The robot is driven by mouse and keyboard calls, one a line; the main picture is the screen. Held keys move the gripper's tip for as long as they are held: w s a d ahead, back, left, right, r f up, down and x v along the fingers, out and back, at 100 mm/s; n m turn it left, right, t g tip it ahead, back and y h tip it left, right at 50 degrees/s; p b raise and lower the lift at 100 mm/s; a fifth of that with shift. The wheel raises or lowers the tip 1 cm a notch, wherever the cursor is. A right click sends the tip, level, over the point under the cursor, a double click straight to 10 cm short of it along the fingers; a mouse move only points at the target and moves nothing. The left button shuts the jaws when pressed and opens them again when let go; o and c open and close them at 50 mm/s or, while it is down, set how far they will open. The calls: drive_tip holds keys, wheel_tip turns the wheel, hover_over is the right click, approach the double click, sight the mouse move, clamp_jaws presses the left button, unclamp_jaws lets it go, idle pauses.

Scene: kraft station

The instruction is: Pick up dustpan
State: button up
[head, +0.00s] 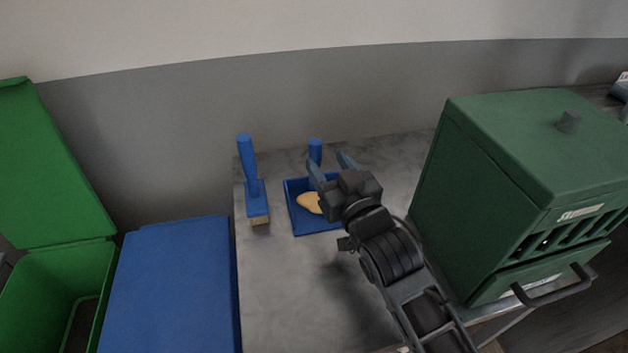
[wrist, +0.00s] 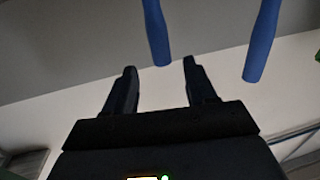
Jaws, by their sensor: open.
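The blue dustpan (head: 301,222) lies on the grey table in the head view, with its upright blue handle (head: 315,150) at the back. A tan, rounded piece (head: 308,202) lies in its pan. My gripper (head: 330,166) is open and empty, above the pan's right side, and hides part of it. The handle shows just left of the left fingertip there. In the wrist view, what seems to be the dustpan handle (wrist: 156,32) appears beyond the gap between the open fingers (wrist: 160,68), apart from them as far as I can tell.
A blue brush (head: 256,196) with an upright handle stands left of the dustpan; its handle seems to show in the wrist view (wrist: 262,40). A green box-shaped machine (head: 500,190) stands right. Blue (head: 175,285) and green (head: 60,285) bins are left. The front table is clear.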

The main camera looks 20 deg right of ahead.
sight(318, 150)
drive_tip(key=w+p, duration=0.1)
drive_tip(key=w, duration=0.5)
drive_tip(key=shift+w, duration=0.4)
clamp_jaws()
drive_tip(key=shift+r, duration=0.1)
